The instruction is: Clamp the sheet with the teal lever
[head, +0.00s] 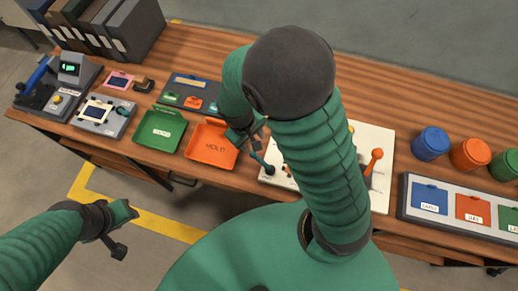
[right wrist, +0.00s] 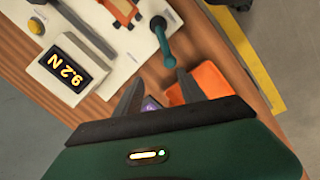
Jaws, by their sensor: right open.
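The teal lever (head: 263,163) stands at the left edge of the white board (head: 381,190) in the head view. In the right wrist view the teal lever (right wrist: 163,42) lies just beyond the fingertips, with a round knob end. My right gripper (head: 249,139) is open near the lever, and its fingers (right wrist: 160,88) appear apart with nothing gripped. I cannot make out the sheet; my right arm covers the middle of the board. My left gripper (head: 122,228) is open and empty in front of the table, away from the board.
An orange lever (head: 373,160) stands on the board's right. Left of the board are an orange HOLD tray (head: 210,146) and a green tray (head: 159,131). Several coloured jars (head: 431,143) and a labelled bin rack (head: 406,212) stand right.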

